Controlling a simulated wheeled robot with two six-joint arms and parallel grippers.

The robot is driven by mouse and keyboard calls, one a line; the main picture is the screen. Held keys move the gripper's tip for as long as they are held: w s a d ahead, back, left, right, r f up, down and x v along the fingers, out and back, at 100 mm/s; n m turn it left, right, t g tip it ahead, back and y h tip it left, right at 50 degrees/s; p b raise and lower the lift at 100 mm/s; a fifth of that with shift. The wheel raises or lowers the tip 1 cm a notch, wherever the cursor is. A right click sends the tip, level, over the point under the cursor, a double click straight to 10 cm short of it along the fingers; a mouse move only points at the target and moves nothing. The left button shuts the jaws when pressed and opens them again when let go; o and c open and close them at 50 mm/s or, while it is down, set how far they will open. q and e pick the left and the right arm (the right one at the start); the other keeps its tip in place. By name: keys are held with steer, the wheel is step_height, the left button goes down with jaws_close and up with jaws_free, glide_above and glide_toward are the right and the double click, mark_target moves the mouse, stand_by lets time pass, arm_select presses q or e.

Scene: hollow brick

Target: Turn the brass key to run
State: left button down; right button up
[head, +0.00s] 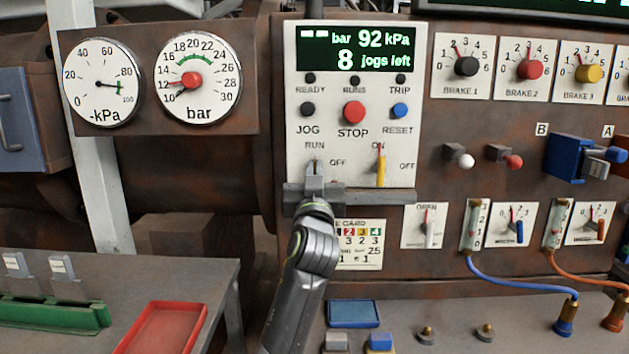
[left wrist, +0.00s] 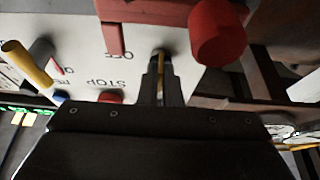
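The key switch with the RUN and OFF labels is on the white control panel (head: 296,180) in the head view. My left gripper (head: 314,182) is at this switch from below and hides most of the key. In the left wrist view the brass key (left wrist: 161,66) shows as a thin brass strip between the two close fingers of my left gripper (left wrist: 160,88). The fingers appear shut on it. I cannot tell exactly which way the key points. The display (head: 357,49) reads 92 kPa and 8 jogs left. My right gripper is not in view.
A yellow ON/OFF lever (head: 381,172) is just right of the key. The red STOP button (head: 354,112) is above. Two gauges (head: 198,78) are at left, and a red tray (head: 165,328) lies on the lower-left table.

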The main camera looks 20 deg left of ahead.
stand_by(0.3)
arm_select(q)
steer(key=c, duration=1.6)
jaws_free()
steer(key=shift+f, duration=0.15)
